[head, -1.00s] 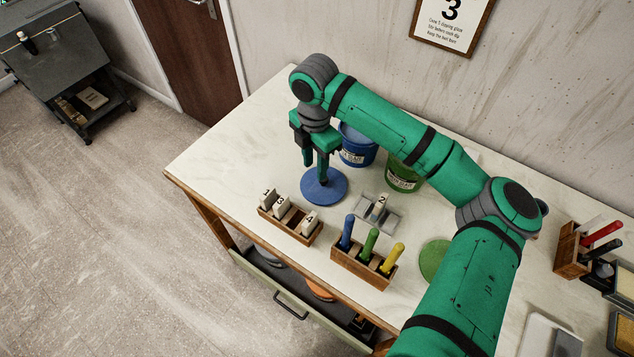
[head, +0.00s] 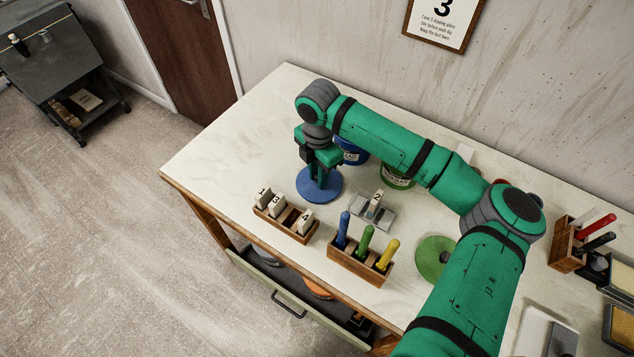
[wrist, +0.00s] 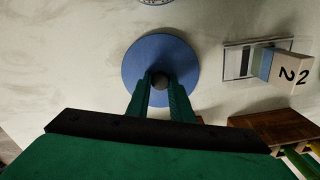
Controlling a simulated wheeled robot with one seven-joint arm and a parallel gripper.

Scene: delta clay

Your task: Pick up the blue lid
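The blue lid (head: 312,195) is a flat round disc with a small dark knob in its middle. It lies on the pale worktop, and it also shows in the wrist view (wrist: 133,72). My gripper (head: 319,178) points straight down over the lid's middle. In the wrist view, its two fingers (wrist: 160,88) stand close on either side of the knob and look pressed against it, with no clear gap. The far part of the lid is partly hidden behind the fingers in the head view.
A blue tub (head: 352,152) and a green tub (head: 396,177) stand behind the lid. A rack of numbered tags (head: 287,225), a small grey stand (head: 372,212) and a wooden block with coloured handles (head: 358,265) are near. A green lid (head: 430,258) lies to the right. The worktop left of the lid is clear.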

